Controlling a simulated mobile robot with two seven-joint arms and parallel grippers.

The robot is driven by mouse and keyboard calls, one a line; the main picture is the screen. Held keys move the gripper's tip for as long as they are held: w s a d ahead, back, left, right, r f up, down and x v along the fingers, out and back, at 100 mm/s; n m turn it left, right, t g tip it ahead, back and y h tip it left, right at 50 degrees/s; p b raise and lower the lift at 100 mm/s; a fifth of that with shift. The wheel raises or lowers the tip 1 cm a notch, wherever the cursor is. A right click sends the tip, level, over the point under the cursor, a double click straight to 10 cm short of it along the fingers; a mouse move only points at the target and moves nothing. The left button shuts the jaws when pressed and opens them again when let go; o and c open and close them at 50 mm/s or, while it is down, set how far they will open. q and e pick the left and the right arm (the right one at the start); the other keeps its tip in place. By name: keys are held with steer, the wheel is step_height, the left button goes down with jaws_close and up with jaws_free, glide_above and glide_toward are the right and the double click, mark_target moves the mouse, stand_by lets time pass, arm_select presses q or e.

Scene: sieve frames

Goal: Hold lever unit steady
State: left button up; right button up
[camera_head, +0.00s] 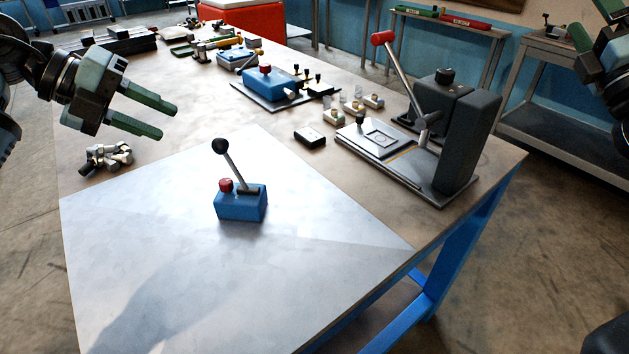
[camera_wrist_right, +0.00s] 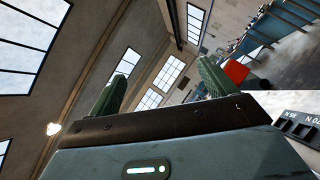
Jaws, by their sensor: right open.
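The lever unit (camera_head: 241,204) is a small blue box with a red button on top and a metal lever ending in a black ball, leaning up to the left. It stands upright and alone on the pale sheet of the table. My left gripper (camera_head: 169,121) is above the table's left side, up and left of the lever unit, with its green fingers apart and empty. My right gripper (camera_wrist_right: 154,92) shows in the right wrist view with its green fingers wide apart and nothing between them. In the head view the right arm is at the upper right edge, away from the table.
A dark lever press (camera_head: 455,140) with a red knob stands on the table's right. Metal fittings (camera_head: 107,158) lie below my left gripper. A small black block (camera_head: 309,137) and a blue device (camera_head: 270,82) lie farther back. The pale sheet (camera_head: 200,285) around the lever unit is clear.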

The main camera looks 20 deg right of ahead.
mark_target(239, 197)
step_height(239, 197, up, 4)
steer(key=s+n+t, duration=0.1)
steer(key=n+t, duration=0.1)
steer(key=w+a+f+n+g+y, duration=0.2)
steer(key=w+a+n+y, duration=0.3)
steer(key=a, duration=0.4)
steer(key=w+a+f+n+g+y, duration=0.1)
steer(key=w+a+n+g+y, duration=0.25)
steer(key=a+y, duration=0.45)
steer(key=w+a+f+n+g+y, duration=0.15)
steer(key=w+a+n+y, duration=0.3)
steer(key=a, duration=0.55)
steer(key=s+a+f+n+g, duration=0.1)
steer(key=a+f+n+g, duration=0.2)
steer(key=a+f, duration=0.3)
steer(key=a+f+n+g+h, duration=0.1)
steer(key=a+f+n+g, duration=0.3)
steer(key=f, duration=0.9)
steer(key=s+a+f+n+g+h, duration=0.1)
steer(key=a+f+n+g, duration=0.2)
steer(key=a+f+g, duration=0.3)
steer(key=shift+s+a+f+n+g+h, duration=0.15)
steer(key=shift+s+a+f+n+g, duration=0.05)
steer(key=shift+a+f, duration=0.85)
steer(key=shift+s+a+f+n+g+h, duration=0.1)
steer(key=shift+s+a+f+n+g, duration=0.1)
steer(key=shift+a+f, duration=0.85)
steer(key=shift+x, duration=3.8)
steer(key=shift+w+d+f, duration=0.1)
